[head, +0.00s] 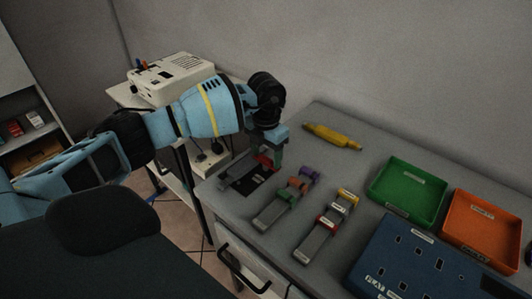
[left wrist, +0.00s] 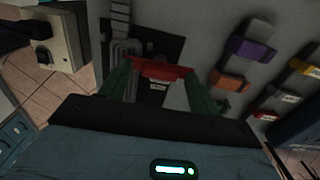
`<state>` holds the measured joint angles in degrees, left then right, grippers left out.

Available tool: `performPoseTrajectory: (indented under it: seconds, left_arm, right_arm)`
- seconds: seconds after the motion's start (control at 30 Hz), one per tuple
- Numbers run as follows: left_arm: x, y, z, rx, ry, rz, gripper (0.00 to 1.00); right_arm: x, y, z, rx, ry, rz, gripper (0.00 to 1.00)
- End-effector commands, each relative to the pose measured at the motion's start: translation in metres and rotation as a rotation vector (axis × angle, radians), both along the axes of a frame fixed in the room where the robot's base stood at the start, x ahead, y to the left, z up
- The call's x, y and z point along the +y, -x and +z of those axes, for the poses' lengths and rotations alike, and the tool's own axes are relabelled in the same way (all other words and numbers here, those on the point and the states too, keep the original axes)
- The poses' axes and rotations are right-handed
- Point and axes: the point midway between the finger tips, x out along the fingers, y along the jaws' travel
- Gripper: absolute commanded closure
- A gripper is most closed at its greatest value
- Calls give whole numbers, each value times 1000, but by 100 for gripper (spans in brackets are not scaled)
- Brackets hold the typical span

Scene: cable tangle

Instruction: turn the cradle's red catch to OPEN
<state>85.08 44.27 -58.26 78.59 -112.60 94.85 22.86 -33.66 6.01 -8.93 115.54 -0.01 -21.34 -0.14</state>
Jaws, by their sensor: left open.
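The cradle (head: 237,171) is a grey fixture on a black plate near the left end of the bench; part of it shows in the left wrist view (left wrist: 121,50). Its red catch (head: 264,161) is partly covered by my gripper in the head view. In the left wrist view the red catch (left wrist: 160,70) lies crosswise between my fingertips. My left gripper (left wrist: 157,80) points down over the catch with its green fingers apart, one on each side. In the head view the left gripper (head: 274,150) is at the cradle. I cannot tell whether the fingers touch the catch. My right gripper is not seen.
Two grey holders stand right of the cradle, one with purple and orange clips (head: 290,195), one with yellow and red clips (head: 328,222). A yellow object (head: 332,136) lies behind. A green tray (head: 408,191), an orange tray (head: 482,228) and a blue socket board (head: 408,265) fill the right.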

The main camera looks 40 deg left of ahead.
Motion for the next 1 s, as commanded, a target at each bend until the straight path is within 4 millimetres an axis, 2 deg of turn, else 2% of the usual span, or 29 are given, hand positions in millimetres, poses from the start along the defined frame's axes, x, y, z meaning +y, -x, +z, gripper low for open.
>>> performPoseTrajectory:
  seconds: [0.07,0.37,0.67,1.0]
  left_arm:
    - [0,0,0,0,0,0,42]
    - [0,0,0,0,0,0,81]
    - [0,0,1,0,0,-32,83]
    - [0,0,1,0,0,-242,83]
  right_arm:
    - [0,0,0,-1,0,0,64]
    - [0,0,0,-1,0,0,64]
    - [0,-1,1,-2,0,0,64]
    - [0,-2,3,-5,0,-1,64]
